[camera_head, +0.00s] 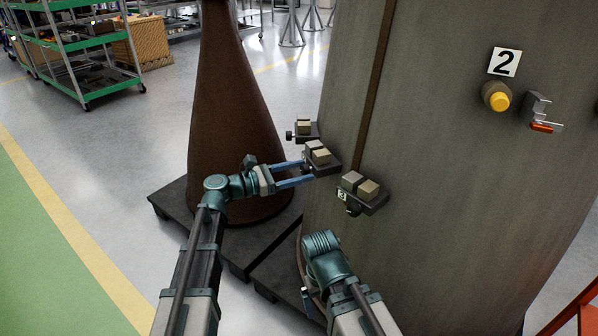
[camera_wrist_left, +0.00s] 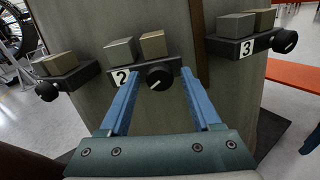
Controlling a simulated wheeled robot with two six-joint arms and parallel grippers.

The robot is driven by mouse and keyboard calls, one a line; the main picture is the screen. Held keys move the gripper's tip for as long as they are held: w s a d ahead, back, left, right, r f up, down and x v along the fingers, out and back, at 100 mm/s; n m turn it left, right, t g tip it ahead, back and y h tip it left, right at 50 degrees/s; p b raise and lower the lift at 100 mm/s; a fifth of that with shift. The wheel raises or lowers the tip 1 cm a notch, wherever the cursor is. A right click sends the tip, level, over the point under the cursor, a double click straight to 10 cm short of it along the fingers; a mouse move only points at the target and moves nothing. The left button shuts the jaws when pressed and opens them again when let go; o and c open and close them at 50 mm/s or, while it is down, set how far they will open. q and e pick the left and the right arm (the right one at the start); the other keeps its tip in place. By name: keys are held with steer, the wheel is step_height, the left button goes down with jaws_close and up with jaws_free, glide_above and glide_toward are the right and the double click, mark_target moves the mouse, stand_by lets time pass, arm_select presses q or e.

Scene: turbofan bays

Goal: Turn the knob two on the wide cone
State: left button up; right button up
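The wide cone (camera_head: 440,130) is the large grey-brown body filling the right of the head view. Knob two is a round black dial with a white mark (camera_wrist_left: 159,77), beside a "2" label (camera_wrist_left: 121,77) on a dark bracket bearing two blocks. My left gripper (camera_head: 308,171) is open at that bracket in the head view, where the knob itself is hidden. In the left wrist view its blue fingers stand on either side of the knob, with visible gaps. My right arm's wrist (camera_head: 325,255) shows low beside the cone; its fingers are not visible.
Bracket three (camera_head: 368,197) is close on the right, and another bracket (camera_head: 303,131) lies behind on the left. A brown narrow cone (camera_head: 235,110) stands on a dark pallet (camera_head: 175,198). A yellow button (camera_head: 499,101) and red-tipped lever (camera_head: 545,127) are higher on the wide cone.

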arm_select(q)
steer(key=shift+o, duration=0.2)
steer(key=shift+a, duration=0.1)
steer(key=v, duration=1.3)
steer(key=shift+s+a, duration=0.15)
steer(key=shift+a, duration=0.1)
steer(key=s+d+f+m+g+y, duration=0.6)
steer(key=s+d+f+m, duration=0.45)
steer(key=f, duration=0.25)
steer(key=s+a+f+m+g+y, duration=0.1)
steer(key=s+a+f+m+y, duration=0.2)
steer(key=s+f+m+y, duration=0.5)
steer(key=shift+s+f+m+y, duration=0.35)
steer(key=shift+s+m+y, duration=1.25)
steer(key=shift+m, duration=1.75)
